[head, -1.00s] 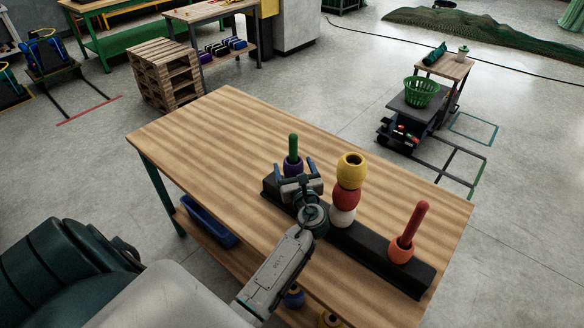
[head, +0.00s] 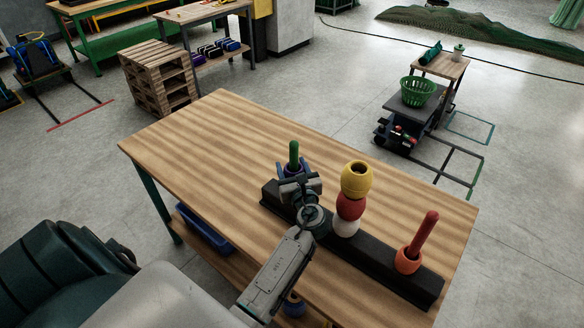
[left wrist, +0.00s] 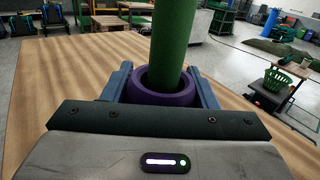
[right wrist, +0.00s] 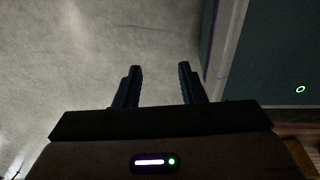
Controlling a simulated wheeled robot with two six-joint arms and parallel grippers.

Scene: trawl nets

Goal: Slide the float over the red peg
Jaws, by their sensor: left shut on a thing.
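My left gripper (head: 296,172) is shut on a purple float, low around the green peg (head: 293,152). In the left wrist view the purple float (left wrist: 152,98) sits between the two fingers, with the green peg (left wrist: 172,40) rising through its hole. The red peg (head: 423,233) stands tilted in view at the right end of the black base (head: 376,267), with an orange float (head: 408,260) around its lower part. My right gripper (right wrist: 160,67) shows only in the right wrist view, open and empty over the grey floor.
Between the two pegs stands a stack of a yellow float (head: 357,180), a red float (head: 350,206) and a white float (head: 346,228). The wooden table (head: 220,135) is clear at the left and back. A blue bin (head: 203,230) sits below it.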

